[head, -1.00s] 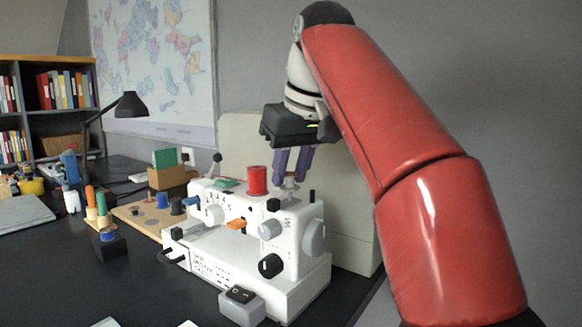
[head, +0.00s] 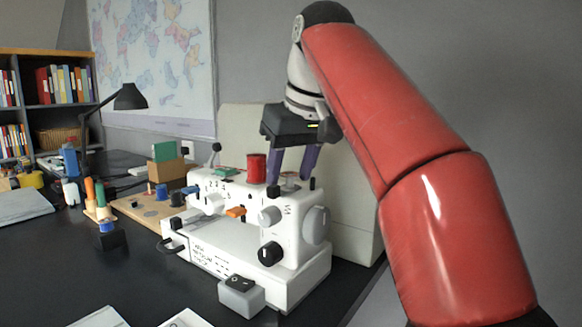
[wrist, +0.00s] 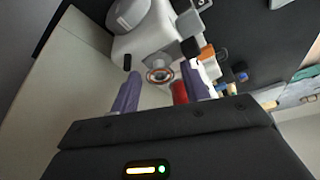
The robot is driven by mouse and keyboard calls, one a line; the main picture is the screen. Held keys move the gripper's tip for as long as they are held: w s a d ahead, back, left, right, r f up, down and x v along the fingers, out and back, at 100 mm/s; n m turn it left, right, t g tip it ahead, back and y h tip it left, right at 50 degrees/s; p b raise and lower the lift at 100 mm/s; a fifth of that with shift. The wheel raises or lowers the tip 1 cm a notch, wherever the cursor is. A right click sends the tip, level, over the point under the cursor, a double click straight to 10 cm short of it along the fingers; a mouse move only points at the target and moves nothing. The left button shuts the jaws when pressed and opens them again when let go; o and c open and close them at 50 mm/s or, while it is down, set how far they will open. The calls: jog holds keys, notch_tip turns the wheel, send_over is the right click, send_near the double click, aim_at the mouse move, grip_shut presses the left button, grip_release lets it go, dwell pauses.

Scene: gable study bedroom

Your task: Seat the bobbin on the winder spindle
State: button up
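The white sewing machine (head: 240,225) stands on the dark desk. My gripper (head: 293,172) points down over its right-hand top. The two purple fingers are spread apart. In the wrist view, the bobbin (wrist: 159,76), a pale disc with a reddish ring, sits between the fingertips (wrist: 158,82) at the winder spot, with a gap on both sides. In the head view the bobbin (head: 290,184) shows small and pale, low between the fingers. The spindle itself is hidden under or inside it, so I cannot tell how far down the bobbin sits.
A red thread spool (head: 257,168) stands just left of my gripper on the machine top. A black post (head: 312,184) stands close on the right. A grey pedal-like switch box (head: 241,296) is in front. A wooden board (head: 150,208) with spools lies left. A pale panel stands behind.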

jog(key=shift+o, duration=0.3)
jog(key=p+v, duration=0.4)
jog(key=v, duration=0.3)
jog(key=shift+s+r, duration=0.15)
jog(key=shift+r, duration=0.2)
jog(key=shift+d, duration=0.1)
jog(key=s+d+f+m, duration=0.2)
jog(key=s+d+f, duration=0.2)
jog(key=f, duration=0.7)
jog(key=s+d+f+m+t+h, duration=0.1)
jog(key=s+d+f+m, duration=0.1)
jog(key=s+d+f, duration=0.2)
jog(key=s+d+f+m+h, duration=0.1)
jog(key=s+d+f, duration=0.3)
jog(key=s+f, duration=0.5)
notch_tip(320, 180, down, 10)
jog(key=shift+f+m+t, duration=0.1)
jog(key=shift+m+t, duration=0.2)
jog(key=shift+m, duration=0.1)
jog(key=shift+s, duration=0.1)
